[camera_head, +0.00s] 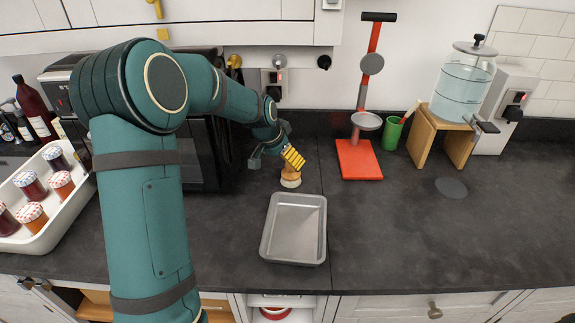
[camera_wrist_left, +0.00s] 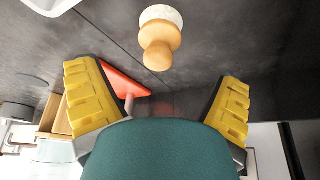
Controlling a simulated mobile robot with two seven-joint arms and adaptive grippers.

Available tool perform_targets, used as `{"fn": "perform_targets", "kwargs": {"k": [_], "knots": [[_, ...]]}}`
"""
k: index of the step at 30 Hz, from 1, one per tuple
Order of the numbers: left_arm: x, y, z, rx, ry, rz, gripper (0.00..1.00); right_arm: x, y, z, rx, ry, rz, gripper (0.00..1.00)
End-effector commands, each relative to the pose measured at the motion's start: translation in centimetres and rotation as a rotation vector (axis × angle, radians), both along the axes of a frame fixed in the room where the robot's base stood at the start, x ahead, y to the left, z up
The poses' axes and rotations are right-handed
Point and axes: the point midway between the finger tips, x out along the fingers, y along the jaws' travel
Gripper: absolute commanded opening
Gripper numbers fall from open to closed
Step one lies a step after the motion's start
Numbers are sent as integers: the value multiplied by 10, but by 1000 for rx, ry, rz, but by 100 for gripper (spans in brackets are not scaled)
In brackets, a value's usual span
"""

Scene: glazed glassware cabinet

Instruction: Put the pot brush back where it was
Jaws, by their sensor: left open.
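The pot brush (camera_head: 290,180), with a round wooden knob and a pale bristle end, stands on the dark worktop just behind the grey metal tray. The knob is up and the bristles are down. It also shows in the left wrist view (camera_wrist_left: 158,40), at the top middle. My left gripper (camera_head: 287,155), with yellow finger pads, is just above and behind the brush in the head view. In the left wrist view its fingers (camera_wrist_left: 157,102) are wide apart, with nothing between them, and the brush lies beyond them. My right gripper is not in view.
The empty grey metal tray (camera_head: 295,259) lies in front of the brush. A red-based stand (camera_head: 361,160), a green cup (camera_head: 391,134) and a glass dispenser on a wooden stand (camera_head: 424,145) are to the right. A white tray of jars (camera_head: 45,240) is left. The right worktop is mostly clear.

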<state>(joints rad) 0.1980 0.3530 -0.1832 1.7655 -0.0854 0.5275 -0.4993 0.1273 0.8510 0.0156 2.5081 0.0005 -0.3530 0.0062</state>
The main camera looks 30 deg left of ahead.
Motion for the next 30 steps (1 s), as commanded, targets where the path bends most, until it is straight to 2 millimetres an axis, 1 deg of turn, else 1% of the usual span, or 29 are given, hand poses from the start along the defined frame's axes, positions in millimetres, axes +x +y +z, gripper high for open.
{"fn": "perform_targets", "kwargs": {"k": [1, 3, 8, 30], "knots": [[-3, 1, 8, 1, -2, 0, 93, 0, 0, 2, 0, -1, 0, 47], [-6, 1, 16, 0, -1, 0, 93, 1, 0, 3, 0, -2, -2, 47], [-11, 1, 24, 0, 0, 0, 93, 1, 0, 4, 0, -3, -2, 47], [-11, 1, 25, 0, 1, 0, 93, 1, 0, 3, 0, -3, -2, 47]]}}
